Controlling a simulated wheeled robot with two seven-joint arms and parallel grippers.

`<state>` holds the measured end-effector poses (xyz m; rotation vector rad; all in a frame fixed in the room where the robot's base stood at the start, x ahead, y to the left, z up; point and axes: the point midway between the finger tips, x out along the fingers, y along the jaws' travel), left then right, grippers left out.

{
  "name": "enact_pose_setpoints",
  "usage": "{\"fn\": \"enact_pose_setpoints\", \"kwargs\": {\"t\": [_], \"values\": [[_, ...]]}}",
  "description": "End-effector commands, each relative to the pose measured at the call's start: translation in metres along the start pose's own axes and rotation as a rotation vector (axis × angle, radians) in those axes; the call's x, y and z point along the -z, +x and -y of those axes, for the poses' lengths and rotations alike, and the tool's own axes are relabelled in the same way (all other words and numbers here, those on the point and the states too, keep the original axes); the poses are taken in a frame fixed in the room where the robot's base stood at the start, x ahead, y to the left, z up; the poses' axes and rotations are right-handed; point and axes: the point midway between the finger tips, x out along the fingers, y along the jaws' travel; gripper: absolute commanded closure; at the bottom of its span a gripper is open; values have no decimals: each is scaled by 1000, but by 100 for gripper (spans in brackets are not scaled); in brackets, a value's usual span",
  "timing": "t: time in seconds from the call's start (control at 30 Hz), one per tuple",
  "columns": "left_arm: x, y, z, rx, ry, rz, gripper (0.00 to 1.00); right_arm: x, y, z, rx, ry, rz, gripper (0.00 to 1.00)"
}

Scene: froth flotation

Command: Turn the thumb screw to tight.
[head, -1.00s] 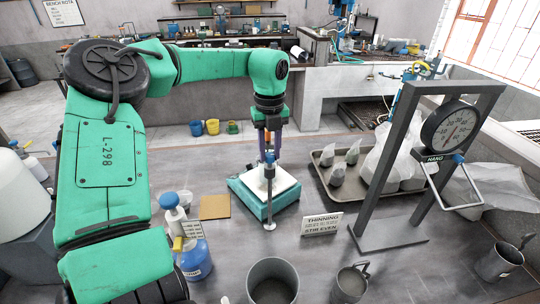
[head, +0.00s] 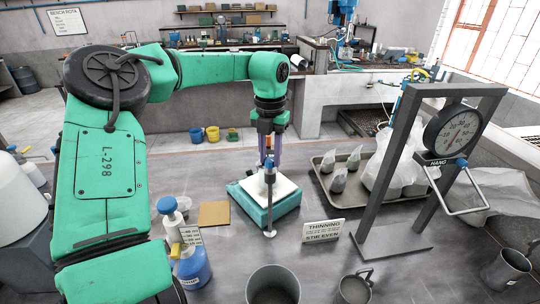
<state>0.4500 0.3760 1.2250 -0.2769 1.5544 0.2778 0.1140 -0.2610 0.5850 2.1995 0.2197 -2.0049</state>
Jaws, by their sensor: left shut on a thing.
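A slim upright grey post (head: 269,208) with a small round foot stands in front of a teal, white-topped box (head: 285,204). A small blue-and-dark piece (head: 270,166) sits at the top of the post; I take it to be the thumb screw, but it is too small to be sure. My left gripper (head: 270,170) points straight down over the post. Its fingers are shut on that piece and partly hide it. How tight the screw is cannot be seen. My right gripper is not in view.
A dial gauge (head: 452,133) hangs in a grey frame (head: 398,150) at right, beside a tray (head: 388,208) with bags. A sign (head: 323,231), a bucket (head: 251,288) and a mug (head: 346,291) are nearer.

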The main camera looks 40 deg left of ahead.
Motion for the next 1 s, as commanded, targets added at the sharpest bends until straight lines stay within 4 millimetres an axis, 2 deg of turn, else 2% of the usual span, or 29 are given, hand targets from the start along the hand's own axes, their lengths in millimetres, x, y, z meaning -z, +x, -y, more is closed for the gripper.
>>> {"fn": "enact_pose_setpoints", "kwargs": {"t": [0.47, 0.5, 0.53, 0.57, 0.87, 1.0], "values": [[-3, -4, 0, 2, 14, 14, 100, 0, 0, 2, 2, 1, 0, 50], [-3, -4, 1, 2, 14, 14, 51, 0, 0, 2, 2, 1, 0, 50], [-2, -4, 1, 2, 14, 13, 39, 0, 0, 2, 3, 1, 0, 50], [-2, -4, 1, 2, 14, 12, 36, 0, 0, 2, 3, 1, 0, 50], [-1, -2, 0, 1, 13, 5, 36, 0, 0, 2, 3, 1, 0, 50], [-2, -13, 0, 1, 11, 8, 36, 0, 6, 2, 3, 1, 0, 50]]}}
